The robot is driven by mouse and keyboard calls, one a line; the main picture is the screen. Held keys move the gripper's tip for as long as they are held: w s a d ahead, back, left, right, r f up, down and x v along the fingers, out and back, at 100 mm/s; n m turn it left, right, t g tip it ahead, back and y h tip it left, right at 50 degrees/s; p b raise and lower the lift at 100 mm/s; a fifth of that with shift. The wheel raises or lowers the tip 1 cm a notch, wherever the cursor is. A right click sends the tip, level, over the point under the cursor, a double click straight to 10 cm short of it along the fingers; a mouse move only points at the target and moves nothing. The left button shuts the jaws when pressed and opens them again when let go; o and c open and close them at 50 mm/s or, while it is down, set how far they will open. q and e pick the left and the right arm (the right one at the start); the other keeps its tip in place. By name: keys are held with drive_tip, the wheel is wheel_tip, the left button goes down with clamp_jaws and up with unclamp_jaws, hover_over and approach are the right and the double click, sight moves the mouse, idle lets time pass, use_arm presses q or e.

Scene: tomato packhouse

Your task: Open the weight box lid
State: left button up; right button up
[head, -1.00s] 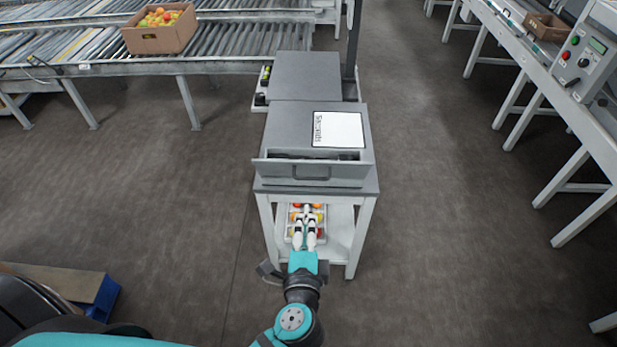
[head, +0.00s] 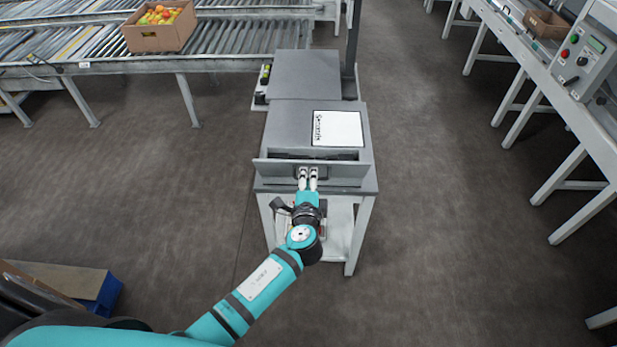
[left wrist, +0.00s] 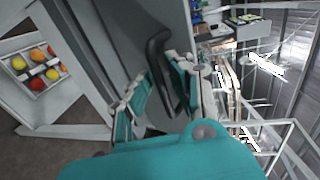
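The grey weight box (head: 285,122) stands on a small light-grey table, with a white labelled sheet on top. Its front panel (head: 270,168) carries a handle, and a dark gap shows behind the panel's top edge. I cannot tell which part is the lid. My left gripper (head: 308,173) is at the handle, partly covering it. In the left wrist view the dark handle (left wrist: 158,62) lies between the fingers of the left gripper (left wrist: 160,88), which stand apart. I see no clear grip on it. My right gripper is in neither view.
A tray of tomatoes (left wrist: 37,68) lies on the shelf under the box. A second grey box (head: 305,73) stands behind. A roller conveyor (head: 230,40) with a carton of tomatoes (head: 158,38) is at the back left. A control box (head: 583,62) is at the right. The floor beside the table is clear.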

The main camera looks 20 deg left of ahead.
use_arm(q)
clamp_jaws()
idle(0.5)
drive_tip(key=p, duration=0.2)
drive_tip(key=r+g+p, duration=0.1)
drive_tip(key=p, duration=0.1)
drive_tip(key=shift+w+a+r, duration=0.15)
drive_tip(key=shift+w+r, duration=0.05)
drive_tip(key=shift+w, duration=0.2)
drive_tip(key=shift+w+p, duration=0.2)
drive_tip(key=shift+p, duration=0.2)
drive_tip(key=shift+w+a, duration=0.1)
drive_tip(key=shift+w, duration=0.3)
drive_tip(key=shift+c, duration=1.9)
unclamp_jaws()
